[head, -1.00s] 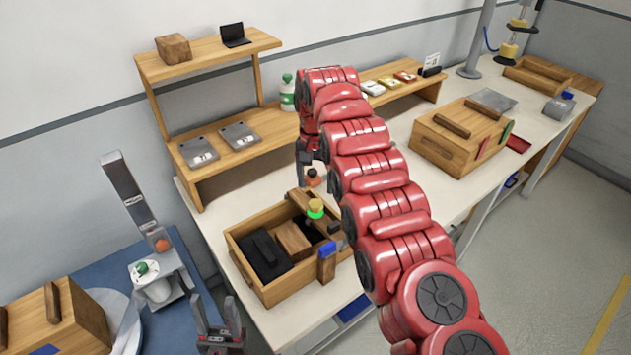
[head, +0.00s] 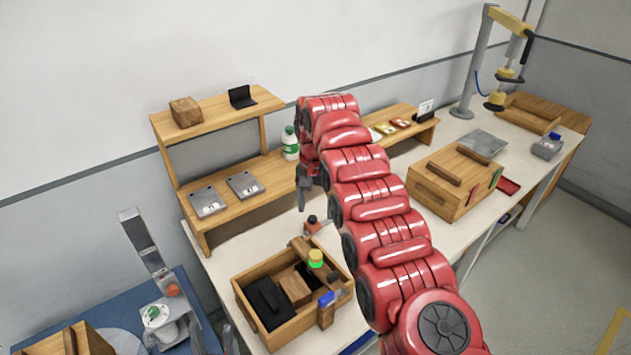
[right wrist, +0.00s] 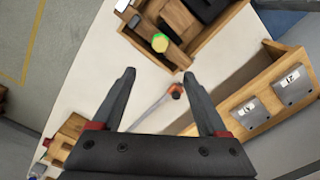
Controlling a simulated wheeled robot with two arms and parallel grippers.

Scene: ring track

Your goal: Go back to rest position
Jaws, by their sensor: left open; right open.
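My right arm, red and segmented, reaches over the workbench in the head view. Its gripper (head: 307,190) hangs above the bench, beside the shelf. In the right wrist view this gripper (right wrist: 159,76) has its two dark fingers wide apart, with nothing between them. A tool with an orange end (right wrist: 176,91) lies on the bench beneath it. My left gripper (head: 213,341) is open and only partly in view at the bottom edge, left of the open wooden box; its lower part is cut off.
The open wooden box (head: 273,341) holds dark blocks, a wooden block and a yellow-green-capped item (head: 315,259). A wooden shelf (head: 222,213) with grey cases stands behind. A closed wooden crate (head: 437,196) is right of my arm. A grey stand (head: 148,246) is at left.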

